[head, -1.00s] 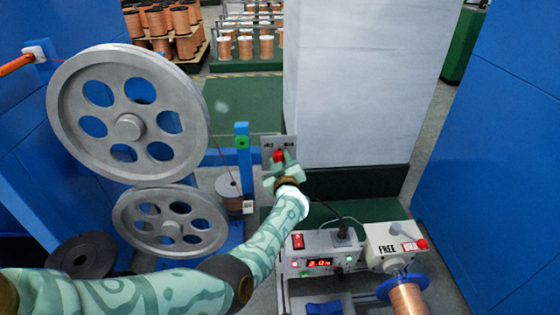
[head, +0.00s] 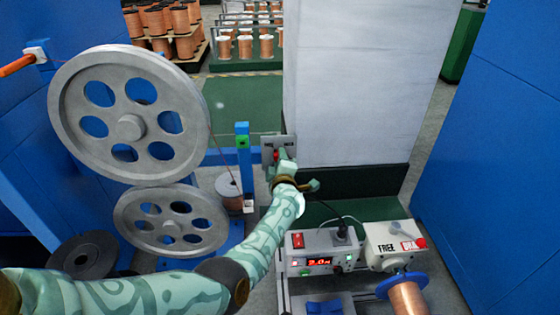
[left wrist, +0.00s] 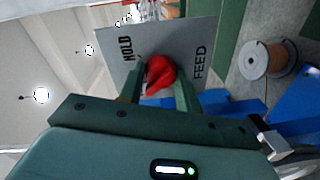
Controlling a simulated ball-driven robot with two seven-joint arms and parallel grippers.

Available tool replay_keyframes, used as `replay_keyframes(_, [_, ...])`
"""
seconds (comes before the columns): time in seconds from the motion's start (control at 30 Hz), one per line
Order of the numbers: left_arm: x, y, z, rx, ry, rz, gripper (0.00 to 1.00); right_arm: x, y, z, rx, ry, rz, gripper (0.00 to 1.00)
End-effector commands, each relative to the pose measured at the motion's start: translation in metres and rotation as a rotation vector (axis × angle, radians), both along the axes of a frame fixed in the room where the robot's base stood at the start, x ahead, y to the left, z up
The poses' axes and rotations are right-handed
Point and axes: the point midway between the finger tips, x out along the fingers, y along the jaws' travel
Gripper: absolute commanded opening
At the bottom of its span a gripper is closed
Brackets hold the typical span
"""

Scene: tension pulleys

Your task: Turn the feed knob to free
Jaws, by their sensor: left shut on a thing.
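The red knob (head: 276,155) sits on a grey plate (head: 268,140) at the blue post. The left wrist view shows the red knob (left wrist: 161,72) on the plate (left wrist: 200,38), with the words HOLD and FEED on either side of it. My left gripper (head: 281,159) is shut on the red knob, one finger on each side in the left wrist view (left wrist: 160,86). The knob's exact pointing is hard to read between the fingers. A white box (head: 392,243) at the right bears the word FREE and has a small lever with a red end. My right gripper is out of view.
Two grey pulley wheels (head: 66,118) stand at the left. A wire spool (head: 228,185) stands just left of the knob plate. A control box with a red display (head: 320,262) and a copper spool (head: 407,298) are at lower right. A pale grey column (head: 365,80) rises behind.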

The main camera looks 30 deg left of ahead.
Motion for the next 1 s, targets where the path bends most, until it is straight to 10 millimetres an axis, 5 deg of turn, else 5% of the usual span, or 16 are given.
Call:
replay_keyframes(0.63, [-0.0012, -0.0002, -0.0029, -0.044, -0.028, 0.001, 0.11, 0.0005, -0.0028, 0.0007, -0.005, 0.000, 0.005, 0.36])
replay_keyframes(0.67, [-0.0012, -0.0002, -0.0029, -0.044, -0.028, 0.001, 0.39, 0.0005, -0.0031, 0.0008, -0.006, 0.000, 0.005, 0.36])
replay_keyframes(0.73, [-0.0012, -0.0002, -0.0028, -0.044, -0.028, 0.001, 0.55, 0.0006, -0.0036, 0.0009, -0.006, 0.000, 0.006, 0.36])
replay_keyframes(1.0, [-0.0007, -0.0001, -0.0010, -0.042, -0.030, 0.000, 0.55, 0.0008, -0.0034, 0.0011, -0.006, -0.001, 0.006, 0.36])
